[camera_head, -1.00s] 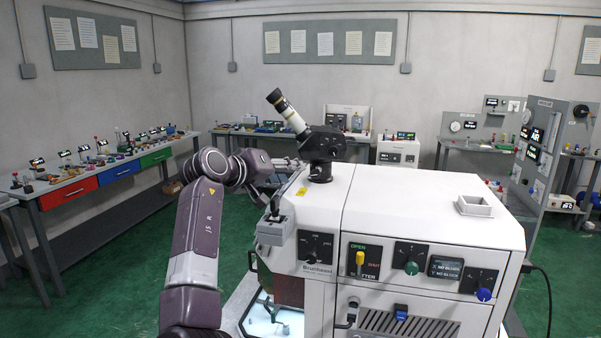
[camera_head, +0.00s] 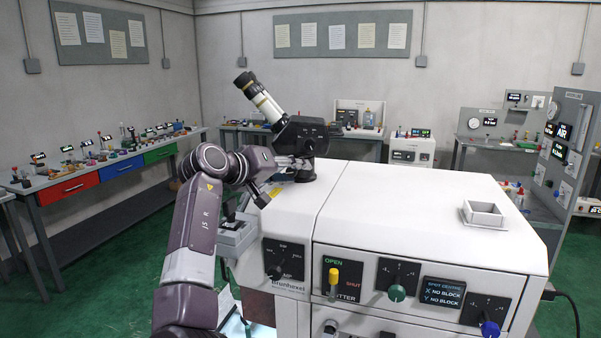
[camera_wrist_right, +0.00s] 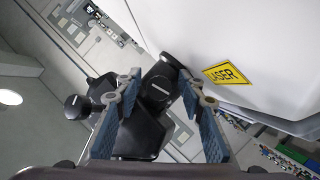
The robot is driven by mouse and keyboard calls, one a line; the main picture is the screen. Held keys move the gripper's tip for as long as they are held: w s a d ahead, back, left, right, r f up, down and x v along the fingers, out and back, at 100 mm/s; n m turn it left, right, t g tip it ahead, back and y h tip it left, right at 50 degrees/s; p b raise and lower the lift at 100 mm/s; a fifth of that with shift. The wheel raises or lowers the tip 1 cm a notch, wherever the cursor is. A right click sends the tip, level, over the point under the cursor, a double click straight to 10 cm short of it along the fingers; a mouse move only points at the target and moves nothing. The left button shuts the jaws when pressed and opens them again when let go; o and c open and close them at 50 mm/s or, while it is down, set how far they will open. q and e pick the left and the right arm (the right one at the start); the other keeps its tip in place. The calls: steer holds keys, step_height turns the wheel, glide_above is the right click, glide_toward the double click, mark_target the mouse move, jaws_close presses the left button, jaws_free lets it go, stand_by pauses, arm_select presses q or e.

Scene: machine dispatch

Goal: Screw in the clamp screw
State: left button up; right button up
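The black microscope head (camera_head: 300,135) with two white-banded eyepieces (camera_head: 262,104) stands on the back left of the white laser machine (camera_head: 400,205). My right gripper (camera_head: 290,162) is low beside the microscope's mount, and its tips are hard to make out in the head view. In the right wrist view the right gripper (camera_wrist_right: 160,86) is open, with its two blue-padded fingers apart. A dark cylindrical part (camera_wrist_right: 160,78) shows between the fingertips; contact cannot be told. I cannot single out the clamp screw with certainty. My left gripper is not in view.
The yellow laser label (camera_wrist_right: 227,73) is on the machine beside the fingers. A small square tray (camera_head: 484,214) sits on the machine's top right. The front panel has a yellow shutter lever (camera_head: 333,280) and knobs. A grey joystick box (camera_head: 238,232) is close under my arm.

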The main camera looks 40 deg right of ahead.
steer(key=shift+a+r, duration=0.15)
steer(key=shift+a, duration=0.15)
steer(key=shift+c, duration=0.3)
jaws_close()
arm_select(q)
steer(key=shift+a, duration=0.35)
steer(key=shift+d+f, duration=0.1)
arm_select(e)
steer(key=shift+d+m+t+y, duration=0.1)
steer(key=shift+m+t+y, duration=0.2)
steer(key=shift+m, duration=0.4)
steer(key=m+t+y+b, duration=0.1)
steer(key=m+t, duration=0.1)
steer(key=m, duration=0.1)
steer(key=shift+s+m+y, duration=0.1)
steer(key=shift+m+y, duration=0.2)
steer(key=shift+y, duration=0.1)
steer(key=shift+m+t+y+b, duration=0.4)
steer(key=shift+m+t+y, duration=0.1)
steer(key=shift+m+t, duration=0.55)
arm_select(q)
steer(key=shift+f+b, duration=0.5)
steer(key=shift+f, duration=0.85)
arm_select(e)
steer(key=shift+m+t+y, duration=0.3)
steer(key=shift+m+t, duration=0.55)
steer(key=shift+m, duration=0.3)
